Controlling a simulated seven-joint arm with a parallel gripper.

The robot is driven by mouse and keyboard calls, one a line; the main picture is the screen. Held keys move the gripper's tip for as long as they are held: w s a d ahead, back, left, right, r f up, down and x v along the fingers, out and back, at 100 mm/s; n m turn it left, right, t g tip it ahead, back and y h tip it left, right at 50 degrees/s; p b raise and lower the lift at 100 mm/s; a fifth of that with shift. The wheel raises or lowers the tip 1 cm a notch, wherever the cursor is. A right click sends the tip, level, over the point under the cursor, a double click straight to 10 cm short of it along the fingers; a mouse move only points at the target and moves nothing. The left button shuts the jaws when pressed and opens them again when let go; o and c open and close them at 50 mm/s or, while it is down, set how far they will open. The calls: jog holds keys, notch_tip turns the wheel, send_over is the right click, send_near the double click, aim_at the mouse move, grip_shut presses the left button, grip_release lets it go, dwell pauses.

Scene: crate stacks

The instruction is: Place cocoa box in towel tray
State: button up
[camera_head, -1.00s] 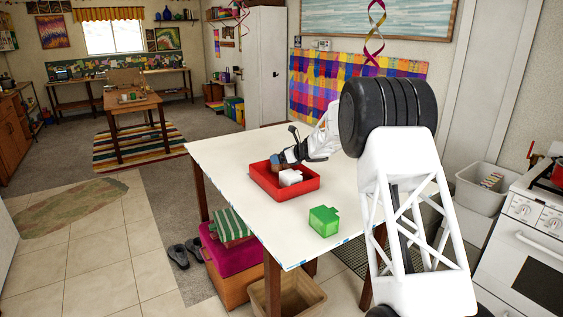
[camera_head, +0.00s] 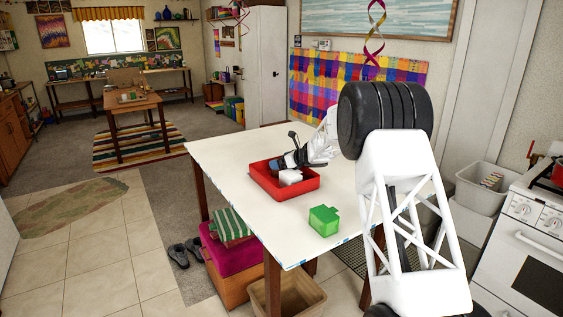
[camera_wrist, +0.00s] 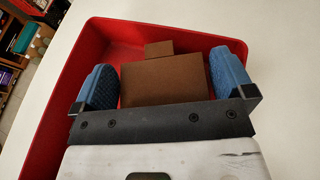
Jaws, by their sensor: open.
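The brown cocoa box (camera_wrist: 163,82) is inside the red tray (camera_wrist: 60,110) in the wrist view, with a small brown tab at its far edge. My gripper (camera_wrist: 165,75) is open, with a blue pad on each side of the box and very little gap. In the head view, the red tray (camera_head: 290,195) stands on the white table, and my gripper (camera_head: 284,163) is low over its far left part. The cocoa box is mostly hidden there by my gripper and the tray wall.
The tabletop left of the tray is clear.

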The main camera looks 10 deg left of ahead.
jog(key=shift+d+r, duration=0.1)
jog(key=shift+r, duration=0.05)
jog(key=shift+v, duration=0.9)
jog(key=v, duration=1)
jog(key=shift+r, duration=0.1)
